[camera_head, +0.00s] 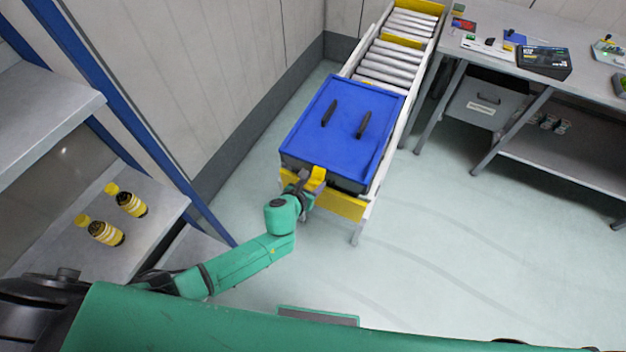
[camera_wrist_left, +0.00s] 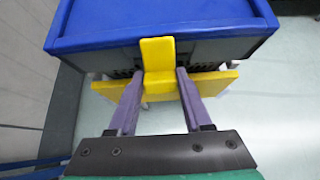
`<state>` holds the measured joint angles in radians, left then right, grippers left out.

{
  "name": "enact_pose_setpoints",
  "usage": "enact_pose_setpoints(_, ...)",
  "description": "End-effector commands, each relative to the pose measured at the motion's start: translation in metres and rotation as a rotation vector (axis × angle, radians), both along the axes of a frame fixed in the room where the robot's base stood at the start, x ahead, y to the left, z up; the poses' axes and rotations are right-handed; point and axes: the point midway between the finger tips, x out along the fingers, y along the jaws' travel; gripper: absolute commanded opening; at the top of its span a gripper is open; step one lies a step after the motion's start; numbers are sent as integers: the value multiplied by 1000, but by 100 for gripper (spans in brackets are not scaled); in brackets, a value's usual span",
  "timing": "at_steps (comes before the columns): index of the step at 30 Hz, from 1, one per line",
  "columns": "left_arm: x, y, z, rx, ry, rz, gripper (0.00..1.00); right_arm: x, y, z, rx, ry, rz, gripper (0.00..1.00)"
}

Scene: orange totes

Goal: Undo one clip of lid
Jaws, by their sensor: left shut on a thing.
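A grey tote with a blue lid (camera_head: 345,130) stands at the near end of the roller conveyor. Two black handles lie on the lid. A yellow clip (camera_head: 317,177) sits at the tote's near side; in the left wrist view the clip (camera_wrist_left: 158,58) stands upright against the tote's wall, its top near the blue lid's edge (camera_wrist_left: 100,40). My left gripper (camera_head: 305,183) is at this clip. In the left wrist view the gripper (camera_wrist_left: 159,85) has its two fingers on either side of the clip's lower part, shut on it. My right gripper is not in view.
The conveyor's yellow end plate (camera_head: 340,204) is just below the tote. A shelf with two yellow-capped bottles (camera_head: 107,232) stands at left. A grey workbench (camera_head: 590,75) with a black box (camera_head: 544,62) is at right. The floor between is clear.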

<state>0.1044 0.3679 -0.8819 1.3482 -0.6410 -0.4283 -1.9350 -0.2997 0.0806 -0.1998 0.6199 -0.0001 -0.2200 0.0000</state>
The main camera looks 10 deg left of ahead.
Motion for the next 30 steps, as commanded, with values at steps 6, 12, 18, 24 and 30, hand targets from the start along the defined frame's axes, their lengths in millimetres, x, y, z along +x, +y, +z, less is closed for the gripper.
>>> enact_pose_setpoints(6, 0, -1, 0, -2, 0, -1, 57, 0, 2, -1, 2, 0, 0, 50)
enact_pose_setpoints(12, 0, -1, 0, -2, 0, -1, 80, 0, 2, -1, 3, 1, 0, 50)
enact_pose_setpoints(18, -1, 0, 0, -1, -1, -1, 80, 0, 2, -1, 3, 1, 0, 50)
enact_pose_setpoints(24, -18, 6, 12, 1, -2, -3, 80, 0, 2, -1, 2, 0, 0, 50)
enact_pose_setpoints(30, -56, 18, 40, 0, 1, -5, 80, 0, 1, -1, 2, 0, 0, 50)
